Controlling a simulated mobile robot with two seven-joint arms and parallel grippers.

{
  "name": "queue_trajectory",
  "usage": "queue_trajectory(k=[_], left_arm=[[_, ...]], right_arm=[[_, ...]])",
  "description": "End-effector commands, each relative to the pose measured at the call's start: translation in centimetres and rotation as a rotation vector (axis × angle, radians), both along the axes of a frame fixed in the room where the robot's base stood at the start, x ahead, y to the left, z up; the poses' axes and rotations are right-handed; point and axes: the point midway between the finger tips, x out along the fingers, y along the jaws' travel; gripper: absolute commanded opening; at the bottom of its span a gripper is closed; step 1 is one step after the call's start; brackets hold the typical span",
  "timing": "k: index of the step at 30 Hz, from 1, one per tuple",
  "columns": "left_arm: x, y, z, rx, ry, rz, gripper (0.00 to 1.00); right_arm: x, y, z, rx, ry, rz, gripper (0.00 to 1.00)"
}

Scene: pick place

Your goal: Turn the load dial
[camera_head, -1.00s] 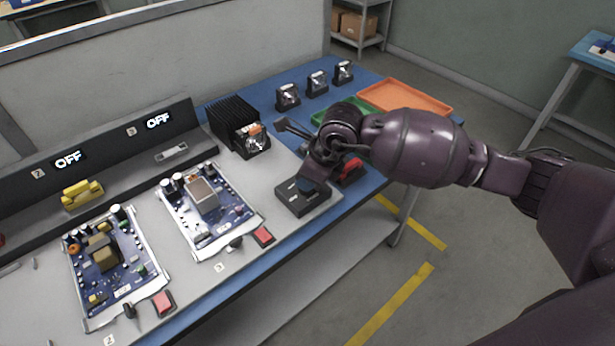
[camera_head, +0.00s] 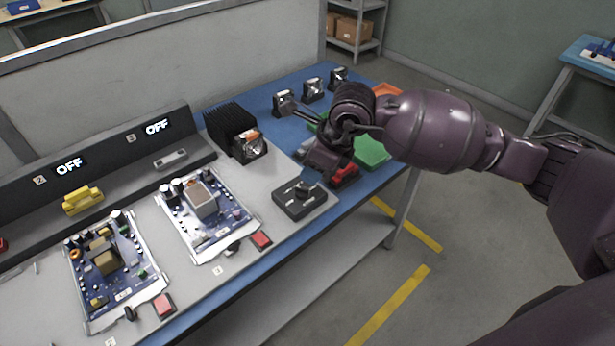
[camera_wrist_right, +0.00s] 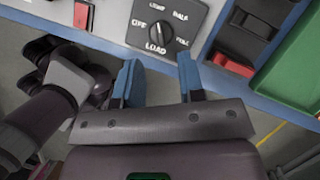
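The load dial is a black knob (camera_head: 304,189) on a dark square box (camera_head: 300,207) at the right end of the grey bench panel. In the right wrist view the knob (camera_wrist_right: 160,33) sits on the box face (camera_wrist_right: 186,14), which is printed LOAD, OFF, HALF and other words. I cannot tell which word it points to. My right gripper (camera_head: 316,170) is just beyond the box in the head view, apart from the knob. In the wrist view its two blue fingers (camera_wrist_right: 161,82) are spread with nothing between them. My left gripper is not in view.
Two circuit boards (camera_head: 207,215) (camera_head: 116,271) with red buttons (camera_head: 261,240) lie left of the box. Two displays (camera_head: 157,127) (camera_head: 69,166) read OFF. A black finned unit (camera_head: 230,124) stands behind. A green tray (camera_head: 372,150) and red item (camera_head: 344,175) are right of the box.

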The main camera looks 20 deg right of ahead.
Motion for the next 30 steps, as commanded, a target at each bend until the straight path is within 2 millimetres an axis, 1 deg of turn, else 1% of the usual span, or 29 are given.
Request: queue_trajectory(k=[1,3,9,13,26,30], left_arm=[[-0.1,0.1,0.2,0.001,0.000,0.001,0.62],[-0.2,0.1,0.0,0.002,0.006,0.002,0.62],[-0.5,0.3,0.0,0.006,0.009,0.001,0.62],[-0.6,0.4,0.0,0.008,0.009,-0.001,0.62],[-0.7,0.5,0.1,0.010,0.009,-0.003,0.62],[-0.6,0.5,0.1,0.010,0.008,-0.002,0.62]], right_arm=[[-0.2,-0.3,1.1,-0.001,-0.004,0.000,0.36],[-0.5,-0.6,2.1,-0.001,-0.004,0.000,0.36],[-1.0,-1.2,3.7,0.000,0.000,0.001,0.36],[-1.1,-1.3,4.0,0.000,0.003,0.001,0.36],[-1.1,-1.3,4.0,0.000,0.002,0.001,0.36],[-1.0,-0.9,4.2,0.017,0.000,-0.002,0.36]])
